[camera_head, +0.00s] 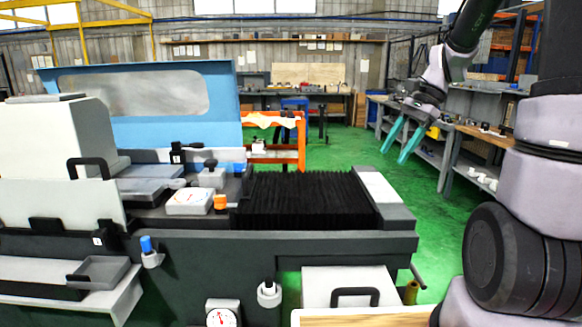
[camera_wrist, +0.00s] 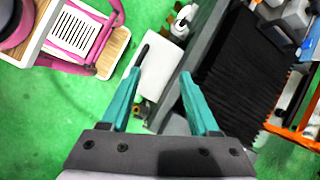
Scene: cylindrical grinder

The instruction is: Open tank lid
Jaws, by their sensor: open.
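A pale box-like tank with a flat lid (camera_head: 345,280) stands low against the front of the grinder, at the lower middle of the head view. A black handle (camera_head: 355,296) is on it; the lid looks shut. In the wrist view the white lid (camera_wrist: 164,62) shows between and beyond my fingers, with the dark handle (camera_wrist: 141,55) near the left fingertip. My gripper (camera_head: 394,157) has two teal fingers, spread and empty. It hangs in the air to the right of the grinder, above and apart from the tank. The fingers also show in the wrist view (camera_wrist: 160,73).
The grinder (camera_head: 330,245) with black bellows (camera_head: 305,200) fills the middle and left. A small brass-coloured fitting (camera_head: 411,291) stands right of the tank. An orange frame (camera_head: 301,140) and a workbench (camera_head: 470,160) stand behind. Green floor (camera_head: 430,205) is clear right of the grinder.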

